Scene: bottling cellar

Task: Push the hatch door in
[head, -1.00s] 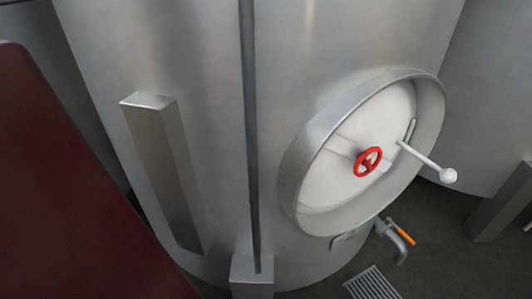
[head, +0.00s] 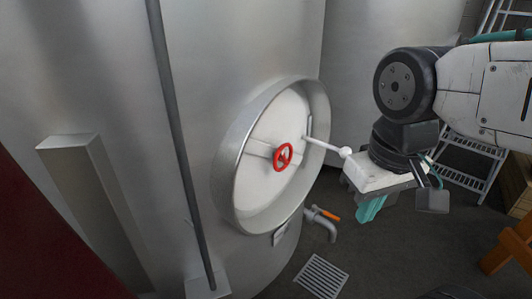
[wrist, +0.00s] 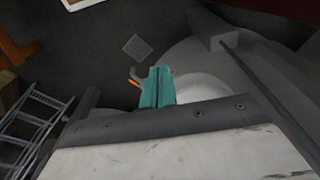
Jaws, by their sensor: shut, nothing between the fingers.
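The hatch door (head: 258,180) is a pale round plate set inside a metal ring collar (head: 228,178) on the side of a steel tank. A red handwheel (head: 283,155) sits at its middle. A white lever with a ball end (head: 325,144) sticks out from its right side. My gripper (head: 370,209) has teal fingers and is to the right of the hatch, apart from the door, pointing down. The fingers are shut and empty. In the wrist view the teal fingers (wrist: 157,86) lie together, and the hatch is mostly hidden behind them and the gripper body.
A tap with an orange handle (head: 322,220) juts out below the hatch. A floor drain grate (head: 320,276) lies in front. A metal ladder (head: 468,160) and an orange wooden stand (head: 508,250) are at the right. A dark red surface (head: 45,245) fills the lower left.

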